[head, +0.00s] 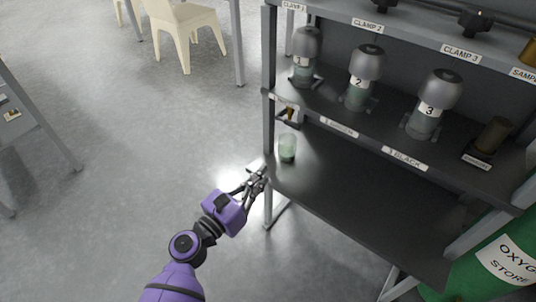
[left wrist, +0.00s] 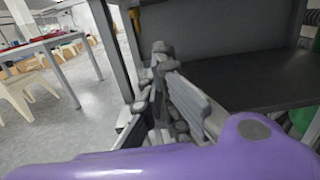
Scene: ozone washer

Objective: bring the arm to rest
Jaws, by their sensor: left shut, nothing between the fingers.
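My left gripper (head: 257,178) is at the front left corner of the dark shelf rack, next to its upright post, in the head view. Its fingers are shut and hold nothing. The left wrist view also shows the gripper (left wrist: 160,65) in front of the lower shelf and the post. My purple left arm comes up from the bottom of the head view. A green translucent cup (head: 287,147) stands on the lower shelf just beyond the gripper, apart from it. My right gripper does not show.
The shelf rack's lower board (head: 370,200) is mostly bare. Grey-capped bottles numbered 1 (head: 306,45), 2 (head: 365,63) and 3 (head: 438,90) stand on the shelf above. A green oxygen cylinder (head: 475,280) is at bottom right. Open floor (head: 130,150) lies left; a cream chair (head: 185,30) stands behind.

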